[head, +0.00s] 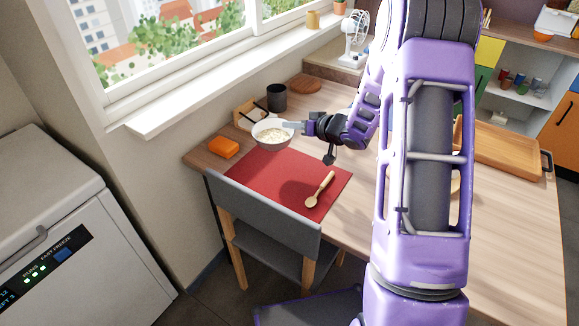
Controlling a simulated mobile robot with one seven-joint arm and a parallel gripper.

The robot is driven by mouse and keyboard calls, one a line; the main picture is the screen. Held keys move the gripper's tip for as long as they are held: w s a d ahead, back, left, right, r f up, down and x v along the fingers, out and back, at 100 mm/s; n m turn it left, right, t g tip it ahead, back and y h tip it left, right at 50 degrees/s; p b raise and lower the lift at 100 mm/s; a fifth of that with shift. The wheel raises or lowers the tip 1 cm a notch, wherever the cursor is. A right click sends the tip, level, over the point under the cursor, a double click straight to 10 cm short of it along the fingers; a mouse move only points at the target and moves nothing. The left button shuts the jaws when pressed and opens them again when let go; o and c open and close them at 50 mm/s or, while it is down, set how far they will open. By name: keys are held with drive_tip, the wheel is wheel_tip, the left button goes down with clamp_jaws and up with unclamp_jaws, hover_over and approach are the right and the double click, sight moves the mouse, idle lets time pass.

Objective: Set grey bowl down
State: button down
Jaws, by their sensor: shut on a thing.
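The grey bowl (270,141) holds something pale and grainy. It appears above the far part of a red placemat (268,172) on the wooden table. My gripper (293,127) comes in from the right and is shut on the bowl's right rim. The bowl looks about level. A dark shadow on the mat below and to the right suggests it is held above the surface, but the exact gap cannot be told. The fingertips are small in this view.
A wooden spoon (320,190) lies on the mat's right part. A grey chair (265,222) is at the front edge. A wooden tray (513,150) lies right.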

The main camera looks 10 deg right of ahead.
wheel_tip(320, 180, down, 9)
drive_tip(key=shift+r+b, duration=0.1)
drive_tip(key=shift+b, duration=0.75)
drive_tip(key=c, duration=1)
unclamp_jaws()
drive_tip(key=shift+o, duration=0.2)
drive_tip(key=shift+r, duration=0.1)
drive_tip(key=p+v, duration=0.1)
drive_tip(key=v, duration=1.1)
drive_tip(key=shift+p, duration=0.35)
drive_tip(key=shift+a, duration=0.1)
